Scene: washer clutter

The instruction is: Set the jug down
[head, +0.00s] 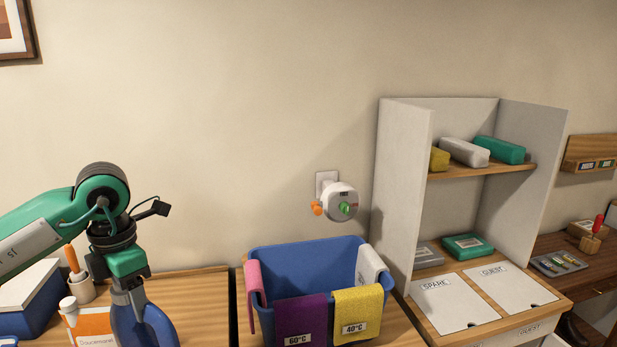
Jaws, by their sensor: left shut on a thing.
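The blue jug (150,327) is at the bottom left of the head view, and its lower part is cut off by the frame edge. My left gripper (127,296) points down and is shut on the top of the jug. I cannot tell whether the jug touches the wooden surface (194,290) or hangs above it. My right gripper is not in view.
An orange-and-white package (92,328), a white cup (80,289) and a blue box with a white lid (28,298) stand left of the jug. A blue bin (302,268) with coloured cloths is to the right. Bare wood lies between jug and bin.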

